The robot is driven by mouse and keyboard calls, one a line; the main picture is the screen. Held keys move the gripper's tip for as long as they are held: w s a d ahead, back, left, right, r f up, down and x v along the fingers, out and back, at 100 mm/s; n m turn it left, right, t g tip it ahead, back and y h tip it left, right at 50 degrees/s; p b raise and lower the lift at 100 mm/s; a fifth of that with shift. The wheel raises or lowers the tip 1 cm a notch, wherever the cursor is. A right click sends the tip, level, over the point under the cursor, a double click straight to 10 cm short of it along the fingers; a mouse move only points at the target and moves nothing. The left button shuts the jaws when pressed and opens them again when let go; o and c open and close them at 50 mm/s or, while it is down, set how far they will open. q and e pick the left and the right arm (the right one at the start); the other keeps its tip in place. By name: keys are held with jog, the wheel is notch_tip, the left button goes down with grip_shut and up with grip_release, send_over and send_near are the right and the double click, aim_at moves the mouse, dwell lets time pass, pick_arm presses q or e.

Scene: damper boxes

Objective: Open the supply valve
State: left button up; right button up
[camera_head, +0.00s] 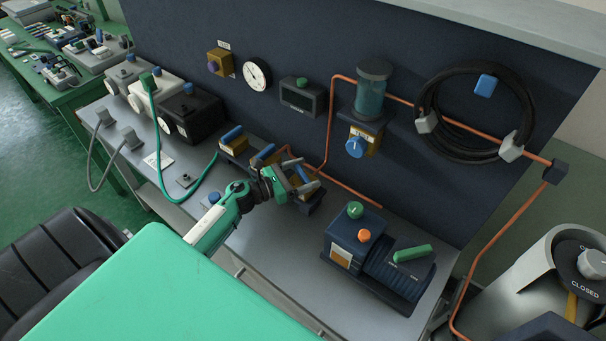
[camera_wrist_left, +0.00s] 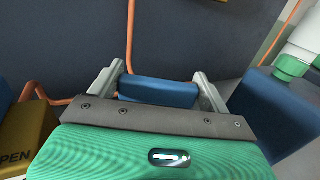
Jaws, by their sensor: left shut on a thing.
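My left gripper (camera_head: 297,184) reaches over the row of small brass-coloured valve blocks on the grey bench, at the right end of the row. In the left wrist view the fingers of the gripper (camera_wrist_left: 158,84) are shut on a blue handle (camera_wrist_left: 158,92), one finger at each end. A copper pipe rises behind it. A brass-coloured block marked OPEN (camera_wrist_left: 22,135) stands at the left there. In the head view two more blue levers show, one on the left block (camera_head: 231,134) and one in the middle (camera_head: 264,152). Which valve is the supply valve cannot be read. My right gripper is not visible.
A dark blue pump unit (camera_head: 375,255) with green and orange knobs stands right of my gripper. A silver cylinder (camera_head: 530,270) with a dial marked CLOSED stands far right. Black and white boxes fill the bench's left end. A green cable (camera_head: 190,198) loops nearby.

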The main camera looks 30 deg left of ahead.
pick_arm(q)
jog(key=n+t+y, duration=0.1)
jog(key=n+y, duration=0.1)
jog(key=y, duration=0.2)
jog(key=shift+n+t, duration=0.4)
jog(key=shift+n+t+y, duration=0.3)
jog(key=shift+n+y, duration=0.8)
jog(key=shift+y, duration=0.9)
jog(key=o, duration=0.9)
jog(key=shift+o, duration=0.2)
jog(key=shift+b, duration=0.3)
